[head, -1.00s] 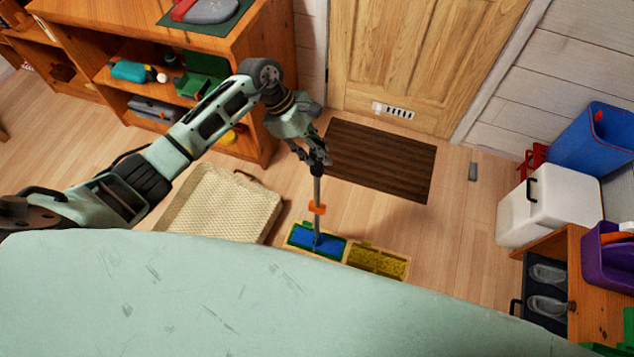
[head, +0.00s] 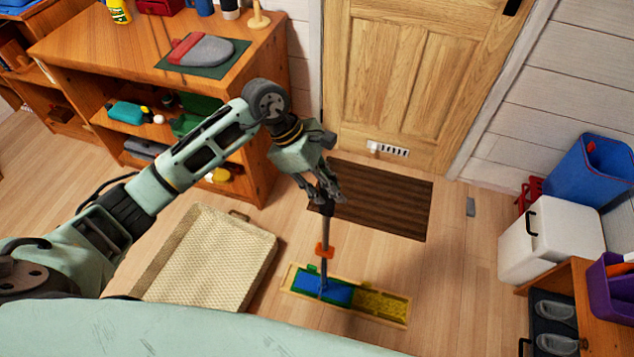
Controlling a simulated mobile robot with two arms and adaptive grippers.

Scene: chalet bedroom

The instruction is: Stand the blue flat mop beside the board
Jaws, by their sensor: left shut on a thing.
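The blue flat mop has a grey handle (head: 324,230) with an orange collar (head: 325,250) and a flat blue head (head: 336,292). My left gripper (head: 327,198) is shut on the upper end of the handle, which is close to upright. The head is over the left part of a long yellow-framed board (head: 380,303) on the floor; whether it touches is unclear. Green shows at the head's edges, and the board's right part is darker yellow. My right gripper is not in view.
A cream textured tray (head: 205,260) lies left of the board. A brown doormat (head: 375,198) lies before the wooden door (head: 405,90). A wooden shelf unit (head: 255,150) stands at upper left. A white box (head: 545,235) and blue bin (head: 595,170) stand right. Floor right of the board is clear.

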